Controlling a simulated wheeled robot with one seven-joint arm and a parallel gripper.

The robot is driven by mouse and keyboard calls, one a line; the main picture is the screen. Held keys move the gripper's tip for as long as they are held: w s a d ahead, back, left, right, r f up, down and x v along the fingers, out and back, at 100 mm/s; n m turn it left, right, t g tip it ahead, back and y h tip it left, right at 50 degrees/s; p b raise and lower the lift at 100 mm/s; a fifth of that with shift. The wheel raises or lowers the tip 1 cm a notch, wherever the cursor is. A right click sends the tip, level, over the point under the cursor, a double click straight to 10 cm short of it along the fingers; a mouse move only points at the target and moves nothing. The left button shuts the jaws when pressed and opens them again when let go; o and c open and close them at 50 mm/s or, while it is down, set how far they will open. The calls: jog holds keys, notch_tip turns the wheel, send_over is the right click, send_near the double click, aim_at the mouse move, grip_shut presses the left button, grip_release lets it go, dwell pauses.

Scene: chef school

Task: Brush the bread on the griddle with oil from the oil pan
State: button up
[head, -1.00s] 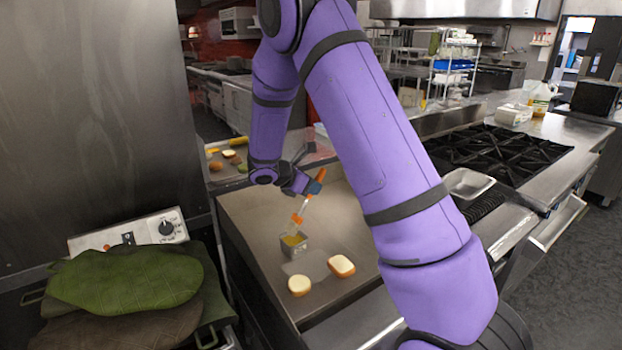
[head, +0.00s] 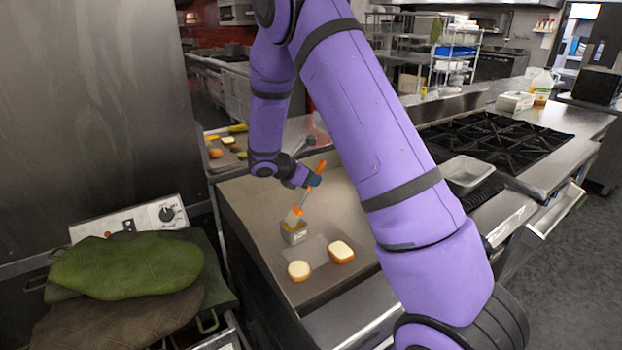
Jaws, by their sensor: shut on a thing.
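My gripper (head: 314,180) is shut on an orange-handled brush (head: 303,199) above the griddle (head: 252,205). My arm hides the right part of the griddle.
Oven mitts (head: 125,272) lie in a heap at the lower left, near a control panel with a knob (head: 167,213). A tray with food (head: 222,157) sits behind the griddle. A black stove (head: 490,143) and an empty metal pan (head: 466,171) are at the right.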

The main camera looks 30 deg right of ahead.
aim_at(319, 163)
jog(key=shift+f, duration=0.55)
dwell(1.4)
jog(key=shift+r, duration=3.55)
